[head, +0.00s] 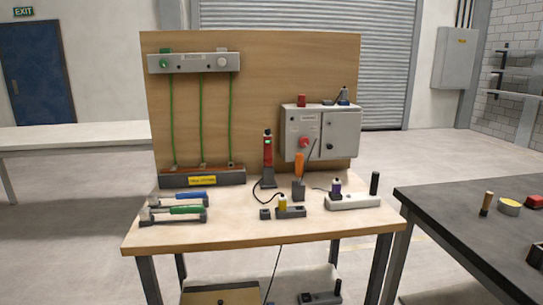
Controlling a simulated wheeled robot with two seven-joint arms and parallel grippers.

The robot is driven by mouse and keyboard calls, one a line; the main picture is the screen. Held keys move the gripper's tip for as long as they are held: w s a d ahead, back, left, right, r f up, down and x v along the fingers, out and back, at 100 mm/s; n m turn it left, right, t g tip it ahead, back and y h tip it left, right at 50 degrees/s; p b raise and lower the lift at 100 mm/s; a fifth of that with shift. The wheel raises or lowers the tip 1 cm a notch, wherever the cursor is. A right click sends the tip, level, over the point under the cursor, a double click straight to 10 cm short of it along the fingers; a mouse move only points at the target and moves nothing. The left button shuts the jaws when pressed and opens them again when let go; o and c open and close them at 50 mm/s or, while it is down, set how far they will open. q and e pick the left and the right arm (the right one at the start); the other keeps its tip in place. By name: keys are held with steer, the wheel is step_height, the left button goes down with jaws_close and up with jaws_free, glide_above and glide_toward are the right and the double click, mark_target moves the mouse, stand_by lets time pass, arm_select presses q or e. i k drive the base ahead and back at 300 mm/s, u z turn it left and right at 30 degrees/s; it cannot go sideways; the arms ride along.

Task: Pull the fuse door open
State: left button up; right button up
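A grey fuse box (288,130) is mounted on the right side of the wooden backboard (270,70). Its right part is a flat grey door (343,132) with a small dark knob (329,146); it appears shut. A red round knob (304,142) sits on the left part of the box front. An orange-handled tool (299,168) stands in a holder just below and overlaps the box's lower left edge. Neither of my grippers is in view.
The wooden bench (225,235) holds blue- and green-handled tools (185,210), a red-and-black device (267,150), a white power strip (352,201) and a yellow-topped plug (282,203). A dark table (480,235) stands at right, a white table (70,137) at left.

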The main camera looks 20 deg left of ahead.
mark_target(342, 138)
steer(key=z, duration=0.1)
steer(key=k, duration=0.35)
steer(key=u, duration=1)
steer(key=i, duration=1.3)
steer(key=z, duration=0.05)
